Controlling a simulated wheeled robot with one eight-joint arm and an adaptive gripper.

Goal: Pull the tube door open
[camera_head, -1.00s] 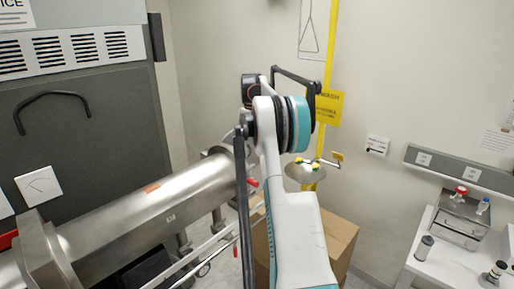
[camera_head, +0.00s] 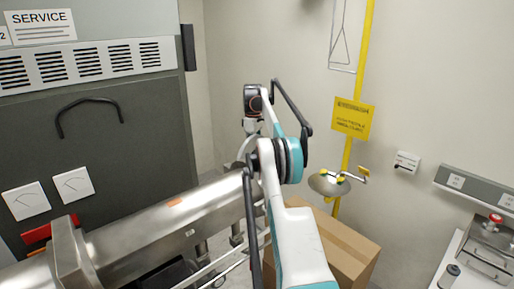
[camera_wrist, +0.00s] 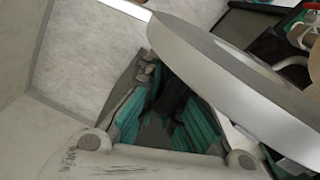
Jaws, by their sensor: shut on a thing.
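The metal tube (camera_head: 155,222) lies across the lower left of the head view, its far end partly hidden behind my arm. In the wrist view the round metal tube door (camera_wrist: 235,85) shows as a large disc with a thick bright rim, slanting across the upper right. My gripper (camera_wrist: 158,85), with teal inner fingers, is right beside the door's rim and partly covered by it. It is shut on a part of the door, likely its handle, but the grasped part is mostly hidden. In the head view my arm hides the fingertips.
A grey service cabinet (camera_head: 110,150) stands behind the tube. A cardboard box (camera_head: 340,245) is on the floor right of my arm, near an eyewash bowl (camera_head: 328,184) on a yellow pipe (camera_head: 357,80). A white bench (camera_head: 450,270) is at lower right.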

